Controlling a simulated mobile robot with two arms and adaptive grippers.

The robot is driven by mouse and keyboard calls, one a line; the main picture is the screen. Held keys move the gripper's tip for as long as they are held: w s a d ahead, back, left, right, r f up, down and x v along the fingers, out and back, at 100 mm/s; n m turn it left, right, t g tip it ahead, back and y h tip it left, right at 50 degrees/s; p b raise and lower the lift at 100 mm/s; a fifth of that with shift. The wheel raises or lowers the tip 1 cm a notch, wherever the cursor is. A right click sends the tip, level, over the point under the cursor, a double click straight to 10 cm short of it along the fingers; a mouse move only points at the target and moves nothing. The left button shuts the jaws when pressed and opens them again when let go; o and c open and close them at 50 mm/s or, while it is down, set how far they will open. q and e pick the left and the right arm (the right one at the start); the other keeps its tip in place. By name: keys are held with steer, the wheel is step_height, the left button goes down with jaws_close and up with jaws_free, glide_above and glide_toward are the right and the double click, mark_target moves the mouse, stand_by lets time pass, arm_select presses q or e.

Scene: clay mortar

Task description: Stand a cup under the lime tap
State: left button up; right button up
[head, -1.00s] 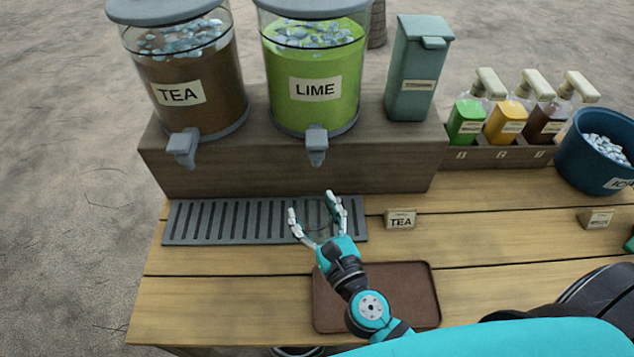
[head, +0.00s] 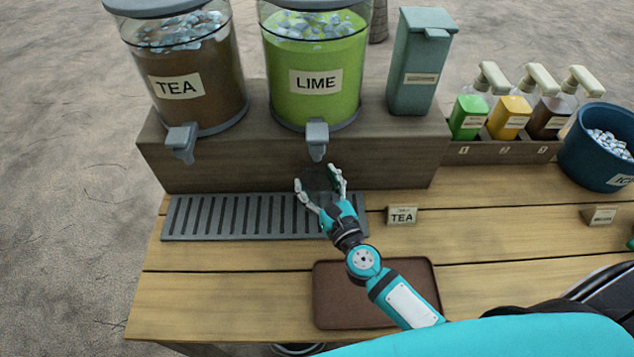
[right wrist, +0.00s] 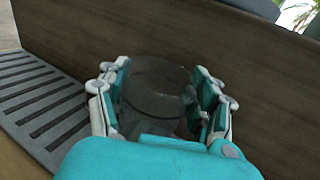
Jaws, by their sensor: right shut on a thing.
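My right gripper (head: 320,182) is shut on a clear, empty-looking cup (right wrist: 156,100). In the right wrist view its fingers (right wrist: 158,100) are on both sides of the cup, which looks upright. In the head view the cup (head: 317,184) is faint between the fingers. It is below the grey lime tap (head: 317,140) in the picture, in front of the wooden riser and by the right part of the slotted drip grate (head: 230,218). I cannot tell whether the cup's base touches the grate. The lime dispenser (head: 315,100) is filled with green drink. My left gripper is not in view.
The tea dispenser (head: 190,110) and its tap (head: 181,143) are to the left. A wooden riser (head: 240,165) stands behind the grate. A small tea sign (head: 402,216) is right of the gripper. A brown tray (head: 335,313) lies in front, partly under my arm.

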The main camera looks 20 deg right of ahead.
steer(key=shift+f, duration=0.2)
steer(key=o, duration=1.2)
steer(key=shift+c, duration=0.2)
steer(key=shift+r, duration=0.1)
steer(key=shift+r, duration=0.3)
steer(key=s+d+b, duration=0.1)
steer(key=s+b, duration=0.2)
steer(key=s, duration=0.9)
steer(key=shift+d+f+b, duration=0.15)
steer(key=shift+d+b, duration=0.05)
steer(key=shift+b, duration=0.15)
